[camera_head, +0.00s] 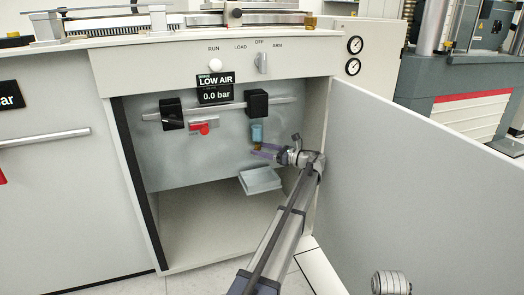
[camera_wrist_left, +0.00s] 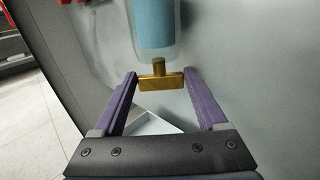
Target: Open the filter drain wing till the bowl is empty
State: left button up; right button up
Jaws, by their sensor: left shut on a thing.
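The filter bowl (camera_head: 257,132) hangs on the back wall inside the open cabinet. In the left wrist view the clear bowl (camera_wrist_left: 153,25) has a blue body inside; I cannot tell a liquid level. The brass drain wing (camera_wrist_left: 161,80) sticks out below the bowl, its bar lying crosswise and slightly tilted. My left gripper (camera_wrist_left: 160,78) is shut on the wing, with one purple finger at each end of the bar. In the head view the left gripper (camera_head: 264,151) reaches in from the cabinet's right side, just under the bowl.
A shallow pale tray (camera_head: 262,181) sits below the bowl. A rail with black blocks (camera_head: 257,103) and a red handle (camera_head: 204,127) is on the back wall. The sign (camera_head: 215,86) reads LOW AIR, 0.0 bar. The open door (camera_head: 430,190) stands close to my arm's right.

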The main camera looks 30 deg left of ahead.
dwell(0.3)
pick_arm(q)
jog(key=o, duration=1.3)
